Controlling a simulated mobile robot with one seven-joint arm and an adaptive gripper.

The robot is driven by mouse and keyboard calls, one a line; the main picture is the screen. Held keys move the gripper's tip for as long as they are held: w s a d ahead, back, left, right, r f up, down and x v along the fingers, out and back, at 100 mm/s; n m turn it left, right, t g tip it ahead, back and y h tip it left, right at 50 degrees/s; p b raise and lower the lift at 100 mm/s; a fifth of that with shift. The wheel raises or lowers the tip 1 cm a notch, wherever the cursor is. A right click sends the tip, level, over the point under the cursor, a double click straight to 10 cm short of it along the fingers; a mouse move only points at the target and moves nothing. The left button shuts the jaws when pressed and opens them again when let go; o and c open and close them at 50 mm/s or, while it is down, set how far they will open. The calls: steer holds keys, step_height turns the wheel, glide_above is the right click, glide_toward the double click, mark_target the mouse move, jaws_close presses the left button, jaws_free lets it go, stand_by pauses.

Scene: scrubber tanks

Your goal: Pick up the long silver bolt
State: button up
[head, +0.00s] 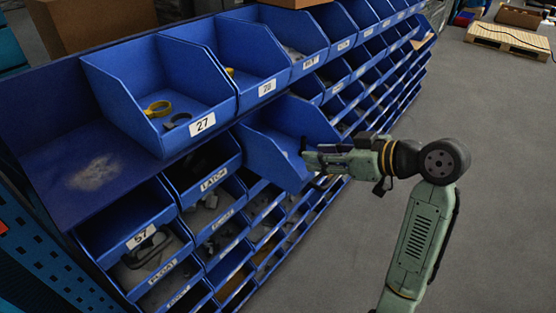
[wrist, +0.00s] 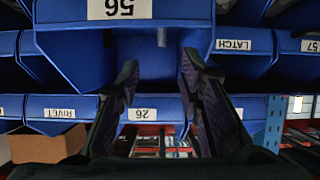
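I see no long silver bolt in either view. My gripper (head: 308,159) is at the right side of a blue bin (head: 285,135) that sticks out from the rack. The inside of this bin looks empty where it shows; part is hidden. In the wrist view my gripper (wrist: 160,68) has its two dark fingers spread apart with nothing between them. They point at a blue bin labelled 56 (wrist: 85,35). I cannot tell whether the fingers touch it.
A rack of blue bins fills the left and middle. Bin 27 (head: 120,85) holds a yellow ring (head: 157,109) and a dark ring. Bin 28 (head: 205,40) is beside it. A cardboard box (head: 95,20) stands behind. Grey floor (head: 490,180) is clear at right; a pallet (head: 505,38) lies farther back.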

mark_target(286, 154)
steer(key=p+x, duration=0.2)
steer(key=x, duration=0.7)
steer(key=shift+a+f, duration=0.1)
steer(key=shift+a, duration=0.1)
jaws_close()
stand_by(0.3)
